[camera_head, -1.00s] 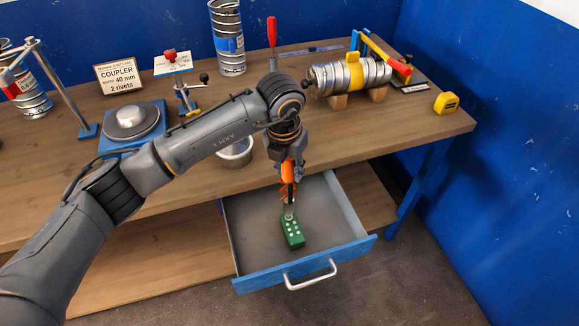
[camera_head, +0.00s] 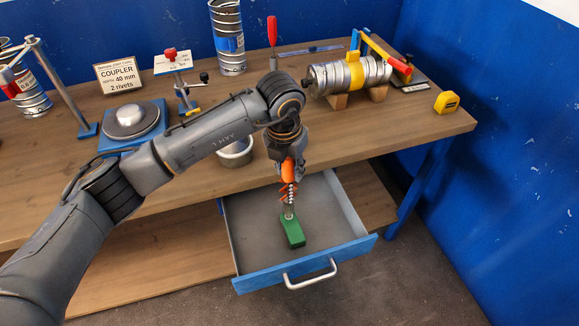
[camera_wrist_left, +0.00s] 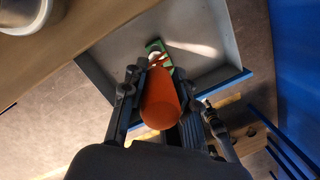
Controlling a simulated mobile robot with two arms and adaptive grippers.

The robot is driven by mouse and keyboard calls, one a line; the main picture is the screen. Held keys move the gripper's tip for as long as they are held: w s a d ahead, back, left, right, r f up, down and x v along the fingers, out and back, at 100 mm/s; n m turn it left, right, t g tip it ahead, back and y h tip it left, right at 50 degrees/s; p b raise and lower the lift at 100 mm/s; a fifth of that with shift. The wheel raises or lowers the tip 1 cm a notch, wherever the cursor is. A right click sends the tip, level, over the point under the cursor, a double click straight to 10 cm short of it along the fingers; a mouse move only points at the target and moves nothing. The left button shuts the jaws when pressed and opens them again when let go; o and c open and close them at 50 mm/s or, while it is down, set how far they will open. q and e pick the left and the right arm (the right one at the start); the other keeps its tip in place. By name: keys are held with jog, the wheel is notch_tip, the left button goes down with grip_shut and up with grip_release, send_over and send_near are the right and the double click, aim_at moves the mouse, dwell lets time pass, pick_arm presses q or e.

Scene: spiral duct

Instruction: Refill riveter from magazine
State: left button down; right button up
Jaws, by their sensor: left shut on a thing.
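My left gripper (camera_head: 288,165) is shut on the orange handle of the riveter (camera_head: 288,173), above the open drawer. The riveter hangs upright, with red crossed links and a metallic nose below the handle. In the left wrist view the orange handle (camera_wrist_left: 161,103) fills the space between the fingers. The green magazine block (camera_head: 292,234) lies on the drawer floor. The nose ends at the block's far end; whether it touches cannot be told. No white rivet dots show on the block's top in the head view. My right gripper is out of view.
The blue-edged drawer (camera_head: 345,250) is pulled out below the wooden bench (camera_head: 400,135). A metal bowl (camera_head: 236,155) stands near the bench edge. A spiral duct (camera_head: 335,78) with a yellow band rests on wooden blocks. A yellow tape measure (camera_head: 446,102) sits at the right corner.

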pick_arm(q)
jog(key=shift+s+a+f+b, duration=0.1)
jog(key=shift+s+f+b, duration=0.05)
jog(key=shift+f+b, duration=0.15)
dwell(0.6)
